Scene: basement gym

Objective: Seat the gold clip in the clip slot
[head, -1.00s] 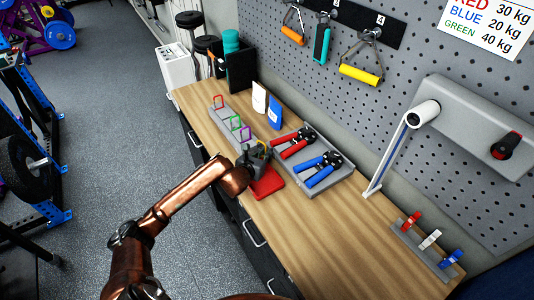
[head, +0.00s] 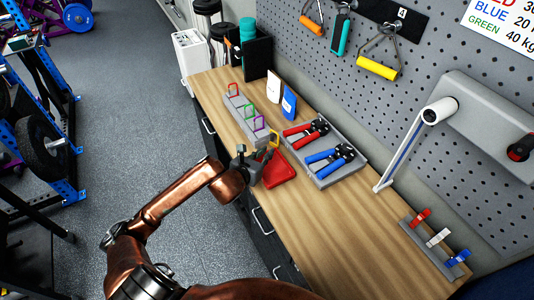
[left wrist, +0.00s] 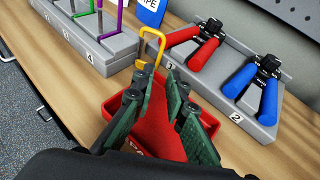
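The gold clip (head: 274,139) stands upright, loop up, at the far end of a red tray (head: 280,171), just past the near end of the grey clip rack (head: 238,105). In the left wrist view the gold clip (left wrist: 150,45) rises beyond the fingertips, its lower part between them and partly hidden. My left gripper (left wrist: 160,80) has a gap between its fingers, with the red tray (left wrist: 160,130) showing through. The rack holds red, green and purple clips, with a wider space between the red and green ones. Numbers 3 and 4 show on its front. My right gripper is not in view.
A grey tray (head: 324,181) with red-handled and blue-handled grips lies right of the red tray. White and blue packets (head: 289,102) stand behind the rack. A small rack with coloured clips (head: 437,240) is farther right. The wooden bench (head: 335,235) between is clear.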

